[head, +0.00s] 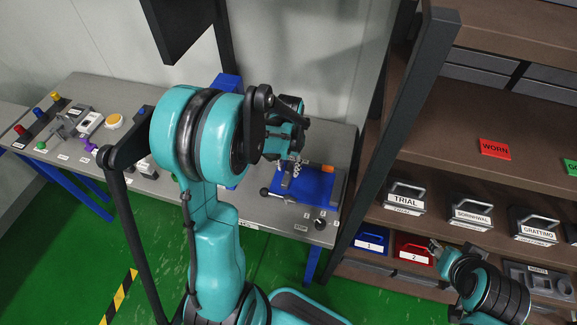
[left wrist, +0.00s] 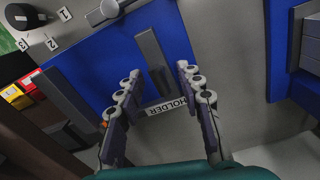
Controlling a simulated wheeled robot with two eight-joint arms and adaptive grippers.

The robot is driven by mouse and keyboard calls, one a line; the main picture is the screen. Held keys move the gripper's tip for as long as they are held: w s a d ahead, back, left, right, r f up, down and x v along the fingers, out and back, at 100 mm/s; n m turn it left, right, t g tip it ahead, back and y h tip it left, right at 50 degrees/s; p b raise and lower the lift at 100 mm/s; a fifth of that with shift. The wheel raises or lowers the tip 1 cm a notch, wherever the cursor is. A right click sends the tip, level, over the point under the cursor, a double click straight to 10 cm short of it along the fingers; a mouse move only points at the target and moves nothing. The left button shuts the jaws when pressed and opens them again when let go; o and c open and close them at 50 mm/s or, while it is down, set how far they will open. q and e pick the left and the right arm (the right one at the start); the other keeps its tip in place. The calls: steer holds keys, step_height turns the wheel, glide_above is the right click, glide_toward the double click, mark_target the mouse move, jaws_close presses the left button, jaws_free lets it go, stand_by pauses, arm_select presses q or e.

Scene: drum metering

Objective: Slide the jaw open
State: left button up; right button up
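My left gripper (head: 291,168) hangs over a blue plate (head: 304,192) on the grey bench. A dark grey bar (left wrist: 152,58) lies on the blue plate (left wrist: 95,62) beyond and between the fingertips; contact cannot be told. A label reading HOLDER (left wrist: 167,108) lies near the bar's lower end. An orange piece (head: 326,169) shows beside the gripper. I cannot tell which part is the jaw; the gripper partly hides the fixture. My right gripper (head: 436,247) is small and its opening unclear.
A lever with a dark knob (head: 265,192) and a black knob (head: 320,222) sit at the bench's front. A dark post (head: 405,120) separates bench and shelves. The shelves hold labelled cases (head: 404,196), a blue bin (head: 371,241) and a red bin (head: 408,246).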

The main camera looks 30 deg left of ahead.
arm_select(q)
jaws_close()
steer(key=a, duration=0.2)
steer(key=s+a, duration=0.1)
steer(key=a, duration=0.2)
steer(key=shift+s+a, duration=0.15)
jaws_free()
steer(key=shift+a, duration=0.15)
